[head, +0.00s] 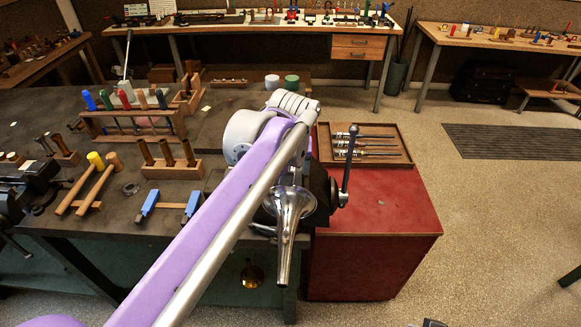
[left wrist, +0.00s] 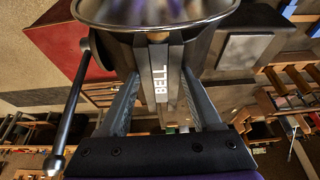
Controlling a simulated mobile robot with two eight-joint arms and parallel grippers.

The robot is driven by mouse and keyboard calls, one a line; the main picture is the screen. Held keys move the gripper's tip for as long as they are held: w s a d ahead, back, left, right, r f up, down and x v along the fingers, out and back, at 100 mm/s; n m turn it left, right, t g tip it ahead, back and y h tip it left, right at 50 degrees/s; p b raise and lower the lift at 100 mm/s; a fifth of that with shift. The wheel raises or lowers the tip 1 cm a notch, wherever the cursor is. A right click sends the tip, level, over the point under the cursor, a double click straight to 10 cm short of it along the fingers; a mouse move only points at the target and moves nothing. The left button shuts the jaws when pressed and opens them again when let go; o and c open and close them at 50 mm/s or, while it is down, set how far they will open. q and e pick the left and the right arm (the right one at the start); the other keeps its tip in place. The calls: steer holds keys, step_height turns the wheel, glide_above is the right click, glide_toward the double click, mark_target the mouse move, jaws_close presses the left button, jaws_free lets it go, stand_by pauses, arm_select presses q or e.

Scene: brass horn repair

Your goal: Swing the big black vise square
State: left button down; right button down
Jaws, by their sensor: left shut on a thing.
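The big black vise (head: 321,186) stands at the right end of the dark bench, beside the red cabinet, mostly hidden behind my left arm. Its handle (head: 347,165) stands near upright on its right side. A silver flared horn piece (head: 290,205) shows at its front, narrow end downward. In the left wrist view, my left gripper (left wrist: 160,105) has its fingers on both sides of a dark bar marked BELL (left wrist: 160,80) on the vise, shut on it. The gripper itself is hidden in the head view. A small dark piece at the bottom edge may be my right gripper (head: 432,322).
The red cabinet (head: 385,215) right of the vise carries a wooden tray (head: 362,158) with several metal tools. Left on the bench (head: 125,225) are mallets (head: 97,185), tool racks (head: 170,168), blue-ended tools (head: 148,205) and another vise (head: 22,185). Open floor lies to the right.

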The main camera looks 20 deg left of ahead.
arm_select(q)
steer(key=shift+c, duration=0.4)
jaws_free()
steer(key=shift+w+d, duration=0.1)
steer(key=shift+w, duration=0.05)
steer(key=v, duration=1.1)
steer(key=shift+f, duration=0.15)
